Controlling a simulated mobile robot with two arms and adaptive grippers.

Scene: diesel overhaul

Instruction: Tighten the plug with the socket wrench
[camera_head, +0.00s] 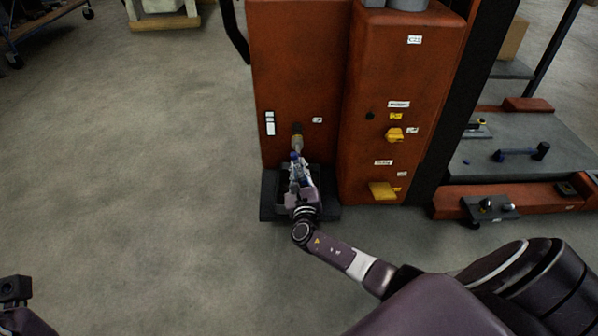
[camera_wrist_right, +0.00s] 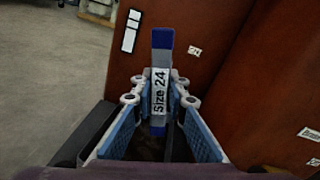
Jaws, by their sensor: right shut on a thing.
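My right gripper (camera_head: 300,172) reaches to the lower front of the left orange-red engine block (camera_head: 298,60). It is shut on the socket wrench (camera_head: 294,156). In the right wrist view the wrench (camera_wrist_right: 160,92) stands upright between the blue-padded fingers (camera_wrist_right: 160,125), with blue ends and a "Size 24" label. A brass-coloured plug or fitting (camera_head: 297,129) shows on the block just above the wrench, with a grey shaft between them. Whether the socket is fully seated on the plug I cannot tell. My left gripper (camera_head: 15,289) shows partly at the lower left, its jaws unclear.

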